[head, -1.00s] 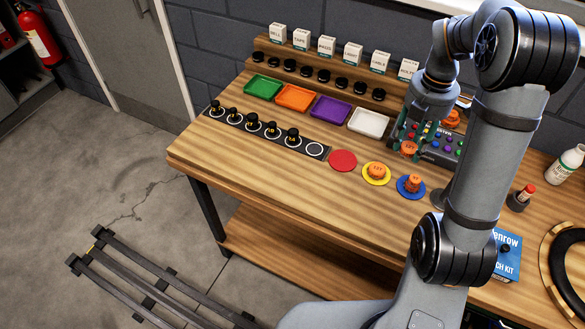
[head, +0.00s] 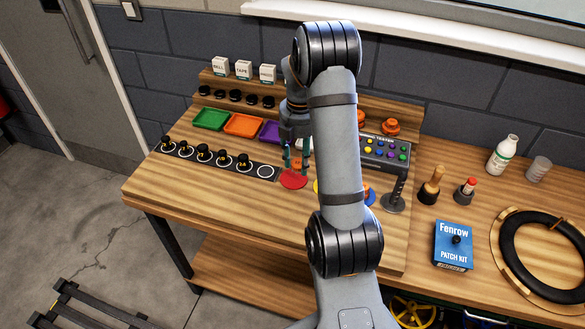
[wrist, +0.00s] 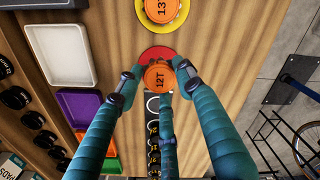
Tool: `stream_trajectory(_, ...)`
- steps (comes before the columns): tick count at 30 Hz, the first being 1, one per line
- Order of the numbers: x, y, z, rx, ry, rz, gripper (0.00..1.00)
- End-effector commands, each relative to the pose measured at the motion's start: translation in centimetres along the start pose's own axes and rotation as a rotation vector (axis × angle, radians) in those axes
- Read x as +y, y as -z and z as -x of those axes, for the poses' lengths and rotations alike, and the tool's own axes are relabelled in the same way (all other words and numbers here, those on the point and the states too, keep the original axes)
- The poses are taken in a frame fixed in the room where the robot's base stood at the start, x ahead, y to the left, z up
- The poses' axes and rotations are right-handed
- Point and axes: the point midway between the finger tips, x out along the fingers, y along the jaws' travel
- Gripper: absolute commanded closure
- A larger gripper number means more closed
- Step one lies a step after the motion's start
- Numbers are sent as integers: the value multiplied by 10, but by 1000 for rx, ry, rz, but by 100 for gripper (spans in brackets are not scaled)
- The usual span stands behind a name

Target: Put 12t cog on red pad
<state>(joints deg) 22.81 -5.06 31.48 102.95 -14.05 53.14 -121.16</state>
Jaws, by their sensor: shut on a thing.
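The orange 12T cog (wrist: 159,77) is between the fingers of my gripper (wrist: 158,82), which is shut on it. Its label faces the wrist camera. The red pad (wrist: 155,54) shows partly behind the cog in the wrist view, and the cog overlaps its lower edge. In the head view my gripper (head: 294,164) is just over the red pad (head: 292,180), with the cog not clear between the fingers. Whether the cog touches the pad or hangs above it, I cannot tell.
The 13T cog (wrist: 162,7) sits on the yellow pad (wrist: 186,14) beside the red pad. A strip of ringed spots with black-knobbed pieces (head: 204,154) lies left. Green (head: 209,119) and orange (head: 243,125) trays stand behind it. A button console (head: 384,152) is right.

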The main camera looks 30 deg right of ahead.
Motion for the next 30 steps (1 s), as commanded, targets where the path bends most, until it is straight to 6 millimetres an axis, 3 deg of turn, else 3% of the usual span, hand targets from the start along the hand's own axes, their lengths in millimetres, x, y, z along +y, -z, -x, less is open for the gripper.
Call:
stream_trajectory(7,11,11,-14,1,2,-1,89)
stream_trajectory(15,11,10,-47,0,1,-1,89)
stream_trajectory(27,11,10,-54,0,-1,-1,89)
stream_trajectory(28,11,10,-53,0,-1,-1,62)
stream_trajectory(30,11,10,-52,0,-1,-1,58)
